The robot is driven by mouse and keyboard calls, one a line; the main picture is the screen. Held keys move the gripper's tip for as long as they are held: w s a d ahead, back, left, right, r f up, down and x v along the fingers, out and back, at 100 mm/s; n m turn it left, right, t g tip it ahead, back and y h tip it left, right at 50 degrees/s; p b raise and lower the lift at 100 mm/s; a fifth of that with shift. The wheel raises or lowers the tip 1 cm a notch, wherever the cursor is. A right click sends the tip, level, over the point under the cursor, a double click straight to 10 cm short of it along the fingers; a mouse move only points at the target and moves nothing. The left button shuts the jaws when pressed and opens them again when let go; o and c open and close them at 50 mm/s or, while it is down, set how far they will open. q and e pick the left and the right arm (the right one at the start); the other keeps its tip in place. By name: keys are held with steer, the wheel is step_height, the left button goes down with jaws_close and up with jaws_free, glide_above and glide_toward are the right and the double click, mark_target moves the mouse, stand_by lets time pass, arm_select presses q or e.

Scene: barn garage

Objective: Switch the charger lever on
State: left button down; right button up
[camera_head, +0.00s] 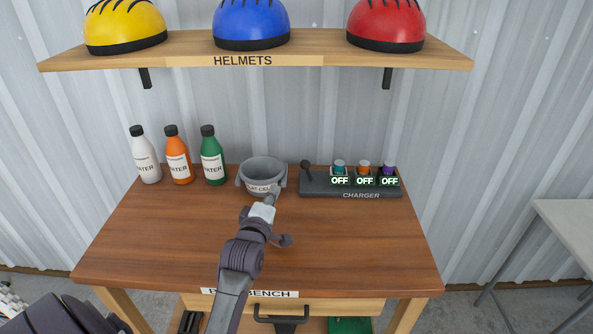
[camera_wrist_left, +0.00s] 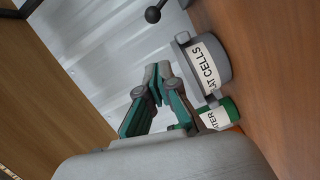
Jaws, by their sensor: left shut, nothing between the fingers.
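The charger (camera_head: 350,187) is a dark grey block at the back right of the workbench. Its lever (camera_head: 306,166), with a dark ball knob, stands at the block's left end. Three cells sit in its slots, each above a glowing OFF sign (camera_head: 340,181). The lever knob also shows at the top of the left wrist view (camera_wrist_left: 153,14). My left gripper (camera_head: 272,190) is shut and empty, in front of the grey flat cells pot and left of the charger. In the left wrist view its fingertips (camera_wrist_left: 157,82) are together, apart from the lever. My right gripper is not in view.
The grey flat cells pot (camera_head: 263,170) stands close beside my left gripper, left of the lever. White, orange and green bottles (camera_head: 212,160) stand further left. A helmet shelf (camera_head: 190,50) hangs above. The bench's front right (camera_head: 360,250) is clear.

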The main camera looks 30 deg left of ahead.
mark_target(307, 171)
arm_select(q)
steer(key=shift+s+r, duration=0.1)
steer(key=shift+s, duration=0.05)
steer(key=p+x, duration=0.1)
steer(key=x, duration=0.8)
steer(key=shift+w, duration=0.35)
steer(key=w, duration=0.2)
steer(key=w+d+f, duration=0.1)
steer(key=shift+w, duration=0.15)
steer(key=shift+w+d, duration=0.2)
steer(key=shift+w, duration=0.25)
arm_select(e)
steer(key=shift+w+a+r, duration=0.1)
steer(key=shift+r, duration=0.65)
arm_select(q)
steer(key=shift+p, duration=0.3)
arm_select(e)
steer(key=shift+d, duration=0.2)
